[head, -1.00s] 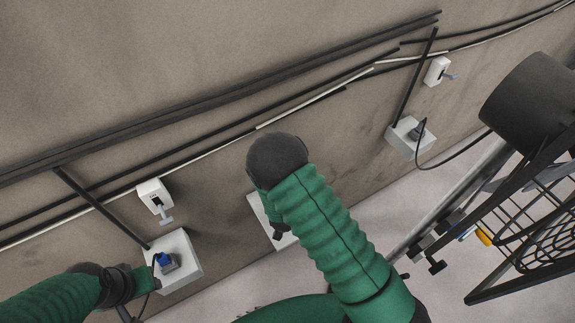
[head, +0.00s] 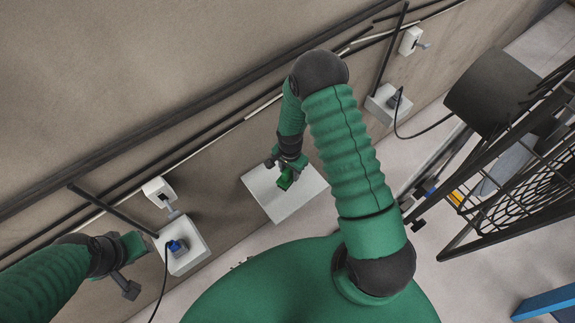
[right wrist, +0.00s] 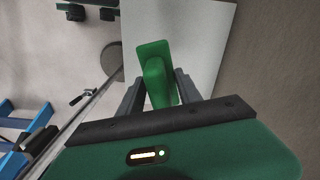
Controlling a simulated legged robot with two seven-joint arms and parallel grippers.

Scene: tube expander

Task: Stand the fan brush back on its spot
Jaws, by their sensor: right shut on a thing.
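My right gripper (head: 287,172) is shut on a small green piece (head: 285,182), taken to be the fan brush. In the right wrist view the green piece (right wrist: 154,62) sits between the two dark fingers, with a wide flat end pointing away from the gripper. It is over a pale square block top (head: 292,200), which also shows in the right wrist view (right wrist: 200,35). I cannot tell whether the brush touches the block. My left gripper (head: 126,268) is at the lower left, near a smaller white box, and its finger gap is unclear.
The white box (head: 190,255) with a blue plug stands at the left wall, and a similar box (head: 380,108) at the upper right. Dark rails run along the brown wall. A black wire rack (head: 510,180) stands at the right. Pale floor lies between.

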